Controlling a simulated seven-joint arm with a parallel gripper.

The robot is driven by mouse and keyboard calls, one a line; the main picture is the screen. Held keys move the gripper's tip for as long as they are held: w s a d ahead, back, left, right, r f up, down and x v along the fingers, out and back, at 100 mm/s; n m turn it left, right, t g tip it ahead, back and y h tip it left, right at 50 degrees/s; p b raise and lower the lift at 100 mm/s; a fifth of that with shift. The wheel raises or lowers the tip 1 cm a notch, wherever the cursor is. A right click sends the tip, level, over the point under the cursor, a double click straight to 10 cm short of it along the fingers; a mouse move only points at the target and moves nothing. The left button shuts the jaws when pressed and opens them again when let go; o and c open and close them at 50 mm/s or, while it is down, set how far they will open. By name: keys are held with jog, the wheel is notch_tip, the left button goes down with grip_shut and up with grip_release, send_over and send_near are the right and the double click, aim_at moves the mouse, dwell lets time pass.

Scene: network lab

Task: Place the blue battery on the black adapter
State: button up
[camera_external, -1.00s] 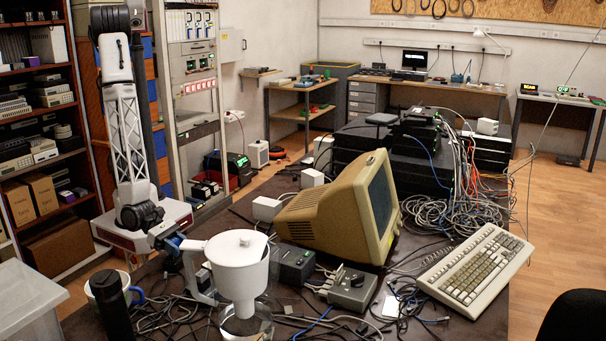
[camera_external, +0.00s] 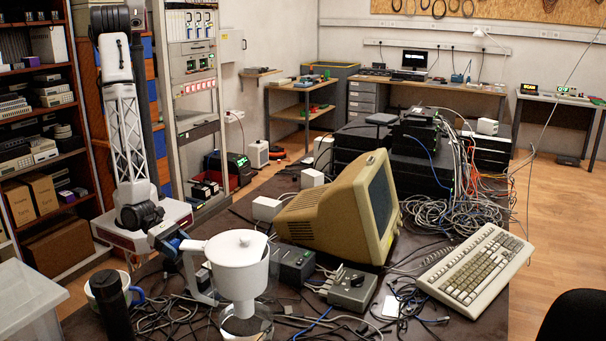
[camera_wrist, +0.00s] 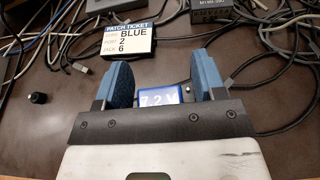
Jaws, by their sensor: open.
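In the wrist view, my gripper (camera_wrist: 161,75) is open, with a blue finger on each side. A blue battery (camera_wrist: 160,98) marked "7.2 V" lies between the fingers, close to the palm bar, with a gap on both sides. The bar hides its near end. A dark box with white lettering (camera_wrist: 211,10) is cut off by the top edge; I cannot tell if it is the black adapter. In the external view, the white pot and arm parts obscure the gripper area, and I cannot make out the battery there.
A "PATCH TICKET" box (camera_wrist: 128,39) stands just beyond the left finger, with cables around it.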

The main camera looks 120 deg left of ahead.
aim_at(174, 240)
jog(key=shift+v, duration=2)
jog(key=shift+w+a+r, duration=0.1)
jog(key=shift+w+r, duration=0.05)
jog(key=shift+r, duration=0.05)
jog(key=a+r+n+g+y, duration=0.3)
jog(key=a+r+n+y, duration=0.2)
jog(key=a+r+n, duration=0.4)
jog(key=a+r+n+g+y, duration=0.4)
jog(key=a+r+n, duration=0.2)
jog(key=a+n, duration=0.4)
jog(key=s+a+r+n+g+h, duration=0.3)
jog(key=s+r+n+h, duration=0.6)
jog(key=s+r+n, duration=0.5)
jog(key=shift+a+r+n+g, duration=0.2)
jog(key=shift+n+g, duration=0.3)
jog(key=shift+n, duration=0.9)
